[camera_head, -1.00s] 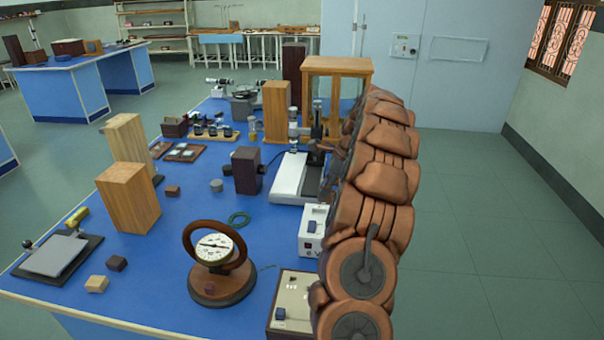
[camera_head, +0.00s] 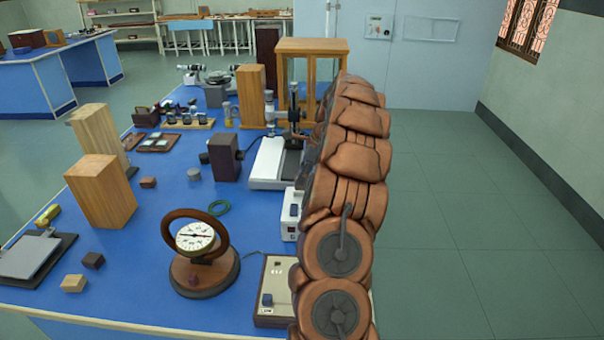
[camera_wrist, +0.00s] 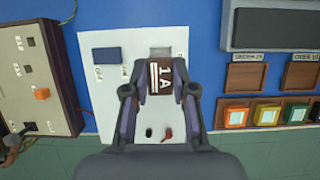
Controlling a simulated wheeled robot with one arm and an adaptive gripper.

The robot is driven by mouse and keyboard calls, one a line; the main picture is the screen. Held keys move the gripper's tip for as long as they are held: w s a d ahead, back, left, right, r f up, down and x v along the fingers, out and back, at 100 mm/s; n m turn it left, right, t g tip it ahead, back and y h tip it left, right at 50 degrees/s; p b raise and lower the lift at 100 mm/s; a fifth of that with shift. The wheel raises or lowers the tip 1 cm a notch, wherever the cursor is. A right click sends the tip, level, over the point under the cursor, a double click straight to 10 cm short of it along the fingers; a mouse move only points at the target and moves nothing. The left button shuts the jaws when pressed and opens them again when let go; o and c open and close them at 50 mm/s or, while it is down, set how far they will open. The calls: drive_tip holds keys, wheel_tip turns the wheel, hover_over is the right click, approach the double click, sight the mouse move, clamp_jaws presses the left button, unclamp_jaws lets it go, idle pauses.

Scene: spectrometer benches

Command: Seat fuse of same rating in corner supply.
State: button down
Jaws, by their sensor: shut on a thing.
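My gripper (camera_wrist: 157,82) is shut on a dark brown fuse (camera_wrist: 161,82) marked "1A" with white stripes. The fuse is over a white supply panel (camera_wrist: 105,80) with a blue switch, a grey socket-like patch (camera_wrist: 160,52) just beyond the fuse, and black and red terminals below. I cannot tell whether the fuse touches the panel. In the head view, a beige supply (camera_head: 270,285) with a blue switch sits at the near table corner, partly behind my arm. A white supply (camera_head: 290,222) stands behind it. My gripper is hidden there.
In the wrist view, a beige panel with dark sides and an orange knob (camera_wrist: 41,93) lies left. Labelled wooden plates (camera_wrist: 245,77) and coloured blocks (camera_wrist: 236,115) lie right. A round dial meter (camera_head: 196,238), wooden blocks (camera_head: 100,190) and a glass case (camera_head: 312,45) stand on the blue table.

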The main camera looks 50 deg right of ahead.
sight(302, 188)
drive_tip(key=shift+s+f+b, duration=0.1)
drive_tip(key=shift+f+b, duration=0.45)
drive_tip(key=shift+f, duration=1.7)
drive_tip(key=c, duration=1.2)
unclamp_jaws()
drive_tip(key=shift+f, duration=0.1)
drive_tip(key=o, duration=0.3)
drive_tip(key=shift+o, duration=0.2)
drive_tip(key=shift+r, duration=0.25)
drive_tip(key=shift+d+r, duration=0.15)
drive_tip(key=shift+r, duration=0.1)
drive_tip(key=v, duration=1.1)
drive_tip(key=shift+s, duration=0.15)
drive_tip(key=shift+r, duration=0.1)
